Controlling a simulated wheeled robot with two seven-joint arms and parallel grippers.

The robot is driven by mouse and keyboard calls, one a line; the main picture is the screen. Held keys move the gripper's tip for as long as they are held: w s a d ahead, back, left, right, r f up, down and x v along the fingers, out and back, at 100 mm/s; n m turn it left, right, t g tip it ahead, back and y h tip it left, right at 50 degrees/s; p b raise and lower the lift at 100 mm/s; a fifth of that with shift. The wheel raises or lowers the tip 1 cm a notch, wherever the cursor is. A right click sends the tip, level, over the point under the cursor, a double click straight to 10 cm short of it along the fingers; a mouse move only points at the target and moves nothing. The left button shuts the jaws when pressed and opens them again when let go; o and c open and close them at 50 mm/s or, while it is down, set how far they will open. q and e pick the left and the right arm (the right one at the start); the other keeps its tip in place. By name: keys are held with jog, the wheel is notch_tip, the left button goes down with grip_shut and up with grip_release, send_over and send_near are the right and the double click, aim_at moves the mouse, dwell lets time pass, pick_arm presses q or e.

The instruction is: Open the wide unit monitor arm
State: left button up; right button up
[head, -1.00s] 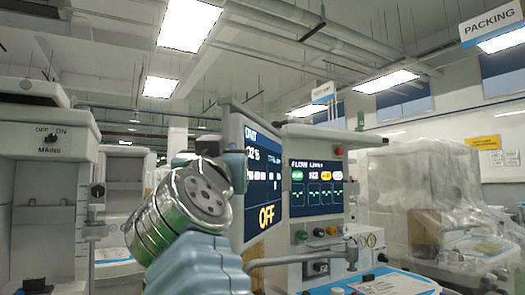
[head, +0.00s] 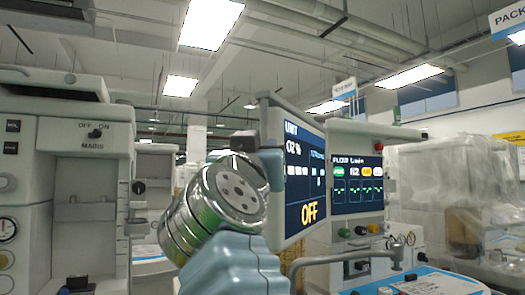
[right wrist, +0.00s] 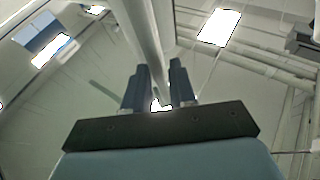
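The unit monitor (head: 305,190), a screen reading "OFF" in a pale frame, stands turned at an angle in the middle of the head view. My right arm, with a shiny metal joint, rises in front of its left side. My right gripper is mostly hidden there behind the arm, at the monitor's left edge. In the right wrist view the two blue fingers of my right gripper (right wrist: 160,78) stand a little apart, with a pale bar-like edge (right wrist: 143,30) between them, seemingly the monitor's frame. My left gripper is not in view.
A flow panel (head: 357,185) stands just right of the monitor, above a blue-edged worktop (head: 440,284). A pale cart marked MAINS (head: 92,165) stands at the left. Plastic-covered equipment (head: 450,190) is at the right. A gap with a floor aisle lies between cart and monitor.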

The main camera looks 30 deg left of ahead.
jog(key=shift+d, duration=0.1)
pick_arm(q)
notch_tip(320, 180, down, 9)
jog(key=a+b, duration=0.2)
jog(key=b, duration=0.7)
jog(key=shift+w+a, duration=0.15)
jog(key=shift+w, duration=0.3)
pick_arm(e)
jog(key=v, duration=1.2)
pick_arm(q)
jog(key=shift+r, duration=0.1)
